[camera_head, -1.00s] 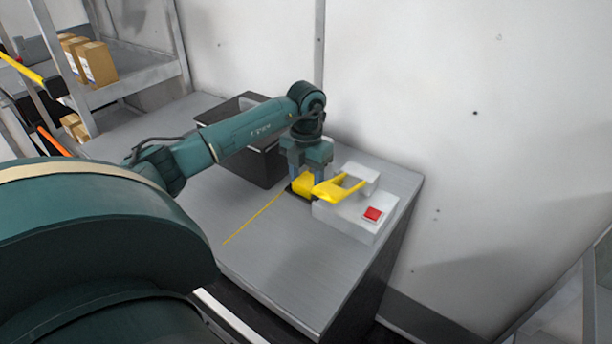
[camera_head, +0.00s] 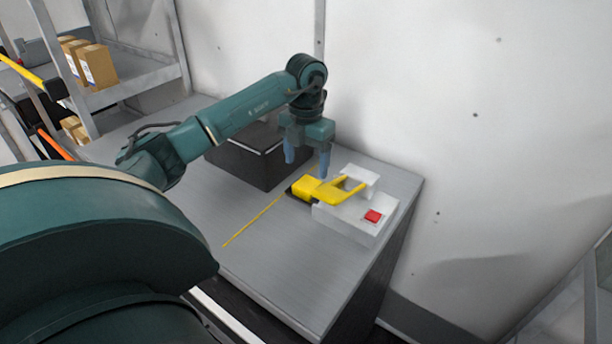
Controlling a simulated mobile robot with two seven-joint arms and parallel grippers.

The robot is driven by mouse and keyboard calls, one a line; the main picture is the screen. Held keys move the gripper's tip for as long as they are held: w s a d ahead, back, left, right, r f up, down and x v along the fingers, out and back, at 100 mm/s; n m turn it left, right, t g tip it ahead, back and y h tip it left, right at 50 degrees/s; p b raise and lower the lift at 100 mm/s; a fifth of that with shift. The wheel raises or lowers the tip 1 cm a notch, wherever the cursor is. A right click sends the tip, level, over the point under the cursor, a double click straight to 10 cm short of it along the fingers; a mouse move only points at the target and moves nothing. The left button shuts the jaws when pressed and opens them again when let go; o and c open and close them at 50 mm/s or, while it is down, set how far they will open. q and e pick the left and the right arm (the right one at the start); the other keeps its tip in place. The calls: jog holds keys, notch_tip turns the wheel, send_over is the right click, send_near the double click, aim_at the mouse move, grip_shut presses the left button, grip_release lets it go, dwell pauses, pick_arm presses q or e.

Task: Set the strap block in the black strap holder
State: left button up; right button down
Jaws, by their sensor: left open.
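The yellow strap block (camera_head: 304,187) sits on the black strap holder (camera_head: 291,195), of which only a dark edge shows on the table beside the white machine. Whether the block is fully seated I cannot tell. My left gripper (camera_head: 307,167) is open and empty, fingers pointing down, just above and behind the block and apart from it. My right gripper is not in view.
The white machine (camera_head: 345,221) has a yellow forked handle (camera_head: 343,193) and a red button (camera_head: 373,216). A black box (camera_head: 243,163) stands behind left on the grey table (camera_head: 270,260). A thin yellow strap (camera_head: 252,221) lies across the clear front area. A wall is close behind.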

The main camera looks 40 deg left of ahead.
aim_at(306, 185)
pick_arm(q)
notch_tip(306, 185, up, 7)
jog(key=shift+f, duration=0.15)
dwell(0.6)
